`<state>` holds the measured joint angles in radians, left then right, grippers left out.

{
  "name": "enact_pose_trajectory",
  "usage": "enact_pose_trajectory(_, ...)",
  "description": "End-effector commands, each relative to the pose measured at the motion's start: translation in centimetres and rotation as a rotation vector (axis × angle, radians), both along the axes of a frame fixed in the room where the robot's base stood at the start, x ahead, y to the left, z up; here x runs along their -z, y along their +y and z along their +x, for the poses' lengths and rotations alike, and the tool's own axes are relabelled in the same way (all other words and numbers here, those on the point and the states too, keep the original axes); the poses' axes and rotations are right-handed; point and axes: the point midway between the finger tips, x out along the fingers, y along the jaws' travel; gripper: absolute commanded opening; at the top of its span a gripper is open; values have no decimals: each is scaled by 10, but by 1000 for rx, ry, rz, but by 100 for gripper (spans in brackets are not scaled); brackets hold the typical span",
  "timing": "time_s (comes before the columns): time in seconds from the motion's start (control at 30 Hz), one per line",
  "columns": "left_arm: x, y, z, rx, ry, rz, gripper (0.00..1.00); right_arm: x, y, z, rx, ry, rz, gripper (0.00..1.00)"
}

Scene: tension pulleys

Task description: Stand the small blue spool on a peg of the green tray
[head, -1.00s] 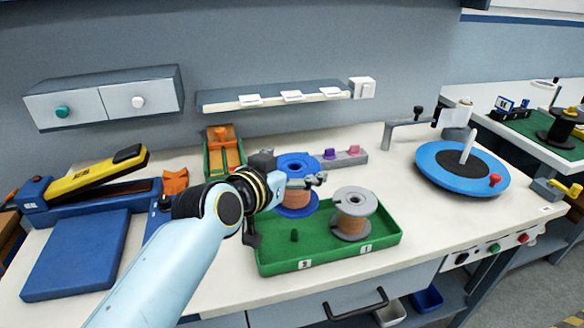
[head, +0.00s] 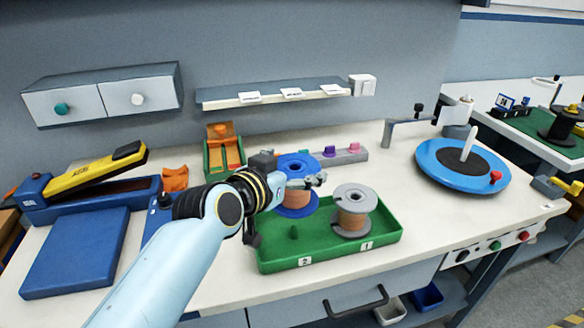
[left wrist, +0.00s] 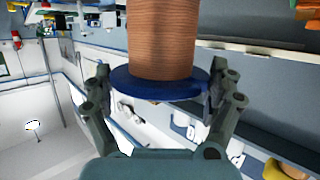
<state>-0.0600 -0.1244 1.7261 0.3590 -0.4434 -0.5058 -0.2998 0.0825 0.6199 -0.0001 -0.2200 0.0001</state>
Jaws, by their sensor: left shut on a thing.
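The small blue spool (head: 297,200), wound with copper wire, is upright at the rear left of the green tray (head: 330,258). My left gripper (head: 308,181) is shut on it; in the left wrist view its fingers (left wrist: 160,90) press on opposite sides of the blue flange (left wrist: 150,88). The head view does not show clearly how high the spool's lower flange is over the tray's back edge. A bare green peg (head: 294,232) stands in the tray's left half, by label 2. A grey spool (head: 352,215) with copper wire stands in the right half, by label 1. My right gripper is not in view.
A grey block with purple and pink knobs (head: 343,155) lies behind the spools. An orange and green holder (head: 224,150) stands back left. A blue turntable (head: 462,170) with a white post is to the right. The bench between tray and turntable is clear.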

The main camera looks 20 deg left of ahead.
Motion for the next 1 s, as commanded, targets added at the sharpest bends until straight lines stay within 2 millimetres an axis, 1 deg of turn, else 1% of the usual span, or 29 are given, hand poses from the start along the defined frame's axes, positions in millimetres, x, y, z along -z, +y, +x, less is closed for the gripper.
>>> enact_pose_trajectory(0.6, 19, 0, 1, -2, -6, -1, 32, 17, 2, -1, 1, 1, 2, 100)
enact_pose_trajectory(1.0, 19, 0, 1, -2, -6, -1, 32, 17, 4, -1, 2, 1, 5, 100)
